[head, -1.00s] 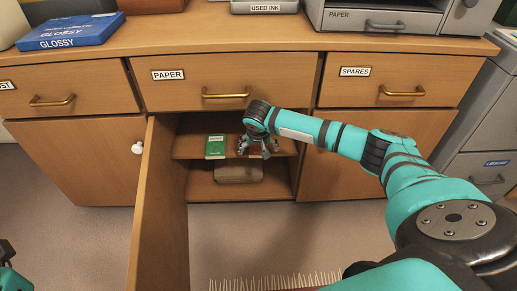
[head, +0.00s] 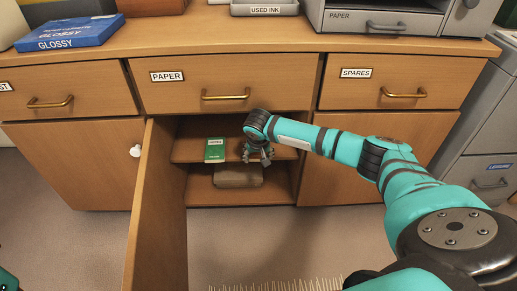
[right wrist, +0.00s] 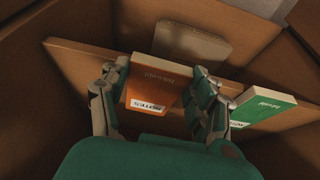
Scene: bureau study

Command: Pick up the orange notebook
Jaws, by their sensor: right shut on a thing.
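The orange notebook (right wrist: 158,90), with a white NOTES label, shows in the right wrist view between the fingers of my right gripper (right wrist: 162,68). The fingers are shut on its two sides. In the head view my right gripper (head: 258,155) is inside the open cupboard, at the front of the upper shelf (head: 186,151), and hides the orange notebook. I cannot tell whether the notebook still touches the shelf. My left gripper is not in view.
A green notebook (head: 215,150) lies left of my right gripper on the same shelf; it also shows in the wrist view (right wrist: 262,108). A brown case (head: 238,177) lies on the lower shelf. The open cupboard door (head: 155,215) stands out at left. The PAPER drawer (head: 225,80) is above.

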